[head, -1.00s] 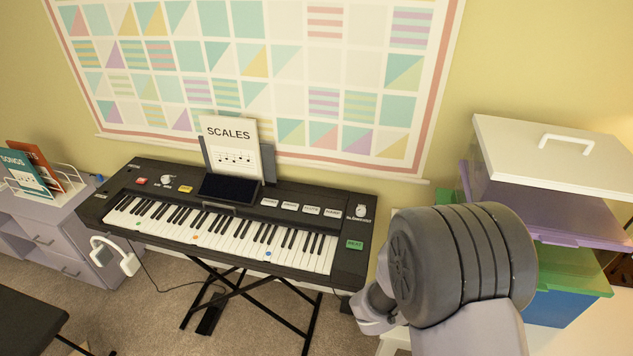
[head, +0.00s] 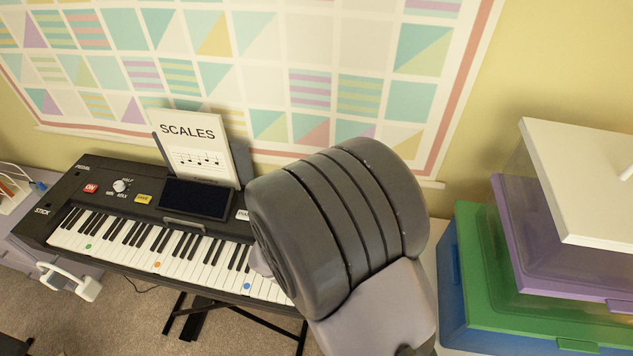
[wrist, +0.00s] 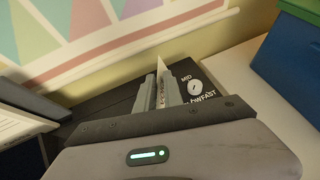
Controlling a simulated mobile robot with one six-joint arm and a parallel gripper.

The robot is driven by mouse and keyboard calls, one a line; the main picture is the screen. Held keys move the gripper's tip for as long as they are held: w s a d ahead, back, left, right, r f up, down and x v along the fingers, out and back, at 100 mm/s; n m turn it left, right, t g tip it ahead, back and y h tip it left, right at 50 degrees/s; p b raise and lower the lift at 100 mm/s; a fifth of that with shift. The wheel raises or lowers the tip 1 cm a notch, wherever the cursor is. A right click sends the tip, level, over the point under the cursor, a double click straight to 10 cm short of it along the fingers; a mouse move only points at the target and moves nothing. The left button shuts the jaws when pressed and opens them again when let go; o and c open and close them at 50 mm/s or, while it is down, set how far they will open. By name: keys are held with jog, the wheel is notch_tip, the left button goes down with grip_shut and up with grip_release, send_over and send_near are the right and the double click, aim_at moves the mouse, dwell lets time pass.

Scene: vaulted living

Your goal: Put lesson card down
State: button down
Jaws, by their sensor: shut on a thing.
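My gripper (wrist: 159,88) shows in the wrist view, its fingers shut on a thin white card (wrist: 159,65). The card is seen nearly edge-on and sticks up past the fingertips; a little reddish print shows, but I cannot read it. The card is above or in front of the right end of the black keyboard (wrist: 102,103); whether it touches is unclear. In the head view, my dark grey arm joint hides the gripper, the card and the right part of the keyboard (head: 62,228).
A SCALES sheet (head: 193,150) leans on the keyboard's music rest. A patterned quilt (head: 290,70) hangs behind. A white surface (wrist: 245,75) lies right of the keyboard.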

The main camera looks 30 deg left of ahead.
jog(key=shift+w+a+f+b, duration=0.75)
jog(key=shift+w+a+f, duration=0.05)
jog(key=shift+w+a, duration=0.85)
jog(key=shift+w+a+f+b, duration=0.85)
jog(key=shift+w+a, duration=0.65)
jog(key=shift+a, duration=0.2)
jog(key=shift+w+a+f+b, duration=0.7)
jog(key=shift+w+a+f, duration=0.1)
jog(key=shift+w+a, duration=0.85)
jog(key=shift+f, duration=0.25)
jog(key=c, duration=1.5)
grip_release()
jog(key=shift+r, duration=0.1)
jog(key=shift+o, duration=0.2)
jog(key=shift+r, duration=0.1)
